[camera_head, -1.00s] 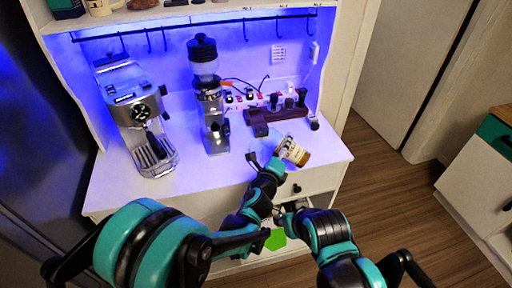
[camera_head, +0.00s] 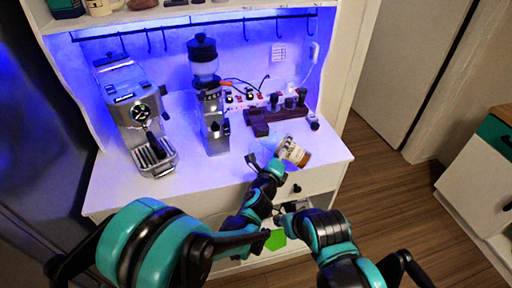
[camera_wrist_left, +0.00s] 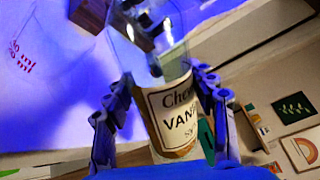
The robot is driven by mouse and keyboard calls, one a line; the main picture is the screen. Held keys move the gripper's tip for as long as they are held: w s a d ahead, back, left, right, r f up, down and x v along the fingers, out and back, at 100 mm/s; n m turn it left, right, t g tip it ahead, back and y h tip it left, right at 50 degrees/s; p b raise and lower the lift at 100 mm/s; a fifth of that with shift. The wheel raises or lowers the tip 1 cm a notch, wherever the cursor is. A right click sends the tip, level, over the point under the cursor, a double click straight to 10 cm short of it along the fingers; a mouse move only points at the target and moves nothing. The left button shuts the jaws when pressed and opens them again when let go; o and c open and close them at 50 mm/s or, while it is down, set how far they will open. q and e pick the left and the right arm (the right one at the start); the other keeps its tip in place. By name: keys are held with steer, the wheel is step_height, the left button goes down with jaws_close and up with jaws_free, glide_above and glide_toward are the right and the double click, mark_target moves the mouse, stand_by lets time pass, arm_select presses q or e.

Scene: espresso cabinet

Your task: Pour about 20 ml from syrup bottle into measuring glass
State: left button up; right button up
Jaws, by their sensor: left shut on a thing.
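The syrup bottle (camera_head: 296,153) is clear, with a white label and amber syrup. In the head view it leans over the counter's front right part, its clear end toward the upper left. My left gripper (camera_wrist_left: 155,115) is shut on it, with a finger on each side of the label (camera_wrist_left: 172,112). The measuring glass (camera_wrist_left: 22,68) is transparent with red ml marks, at the left of the wrist view; it shows only faintly in the head view. Any stream or liquid level in it cannot be made out. My right gripper (camera_head: 284,213) is low before the drawers, its fingers unclear.
An espresso machine (camera_head: 142,115) and a grinder (camera_head: 210,95) stand to the left on the counter. A dark wooden stand (camera_head: 270,117) with tools is behind the bottle. The front left counter (camera_head: 115,190) is clear.

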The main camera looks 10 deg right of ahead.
arm_select(q)
steer(key=shift+d+f+n, duration=0.1)
steer(key=shift+f+n, duration=0.15)
steer(key=shift+n, duration=0.15)
stand_by(0.8)
steer(key=shift+r+n+p, duration=0.45)
steer(key=shift+r+n, duration=0.35)
steer(key=shift+r, duration=0.1)
stand_by(1.6)
steer(key=shift+n+b, duration=0.3)
steer(key=shift+n, duration=0.5)
stand_by(1.8)
steer(key=shift+r+n, duration=0.35)
steer(key=shift+n, duration=0.05)
stand_by(1.3)
